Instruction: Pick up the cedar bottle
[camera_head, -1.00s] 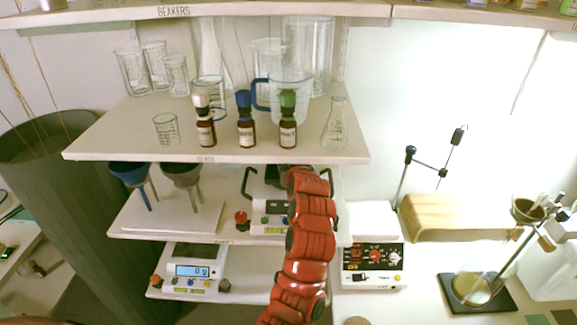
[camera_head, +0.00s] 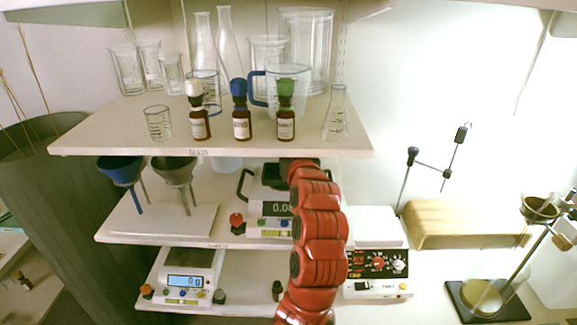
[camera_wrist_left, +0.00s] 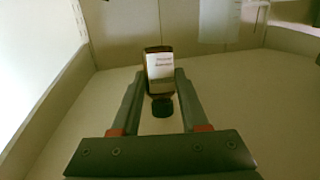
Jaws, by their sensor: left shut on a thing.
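In the left wrist view my left gripper (camera_wrist_left: 160,74) is shut on a brown bottle (camera_wrist_left: 160,66) with a white label and a dark cap. The cap points toward the palm. The label's print is too blurred to read. In the head view a red arm of mine rises to just below the upper shelf, and its gripper is hidden there. Three brown bottles stand on that shelf: white-capped (camera_head: 200,124), blue-capped (camera_head: 242,124) and green-capped (camera_head: 286,124). Their labels are too small to read, so I cannot tell which is cedar.
Beakers and flasks crowd behind the bottles, with a clear flask (camera_head: 337,115) to their right. Below are funnels (camera_head: 121,172), a balance (camera_head: 187,282) and a small dark bottle (camera_head: 277,291). A hotplate (camera_head: 376,275) stands to the right. The upper shelf's front edge (camera_head: 200,152) overhangs the arm.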

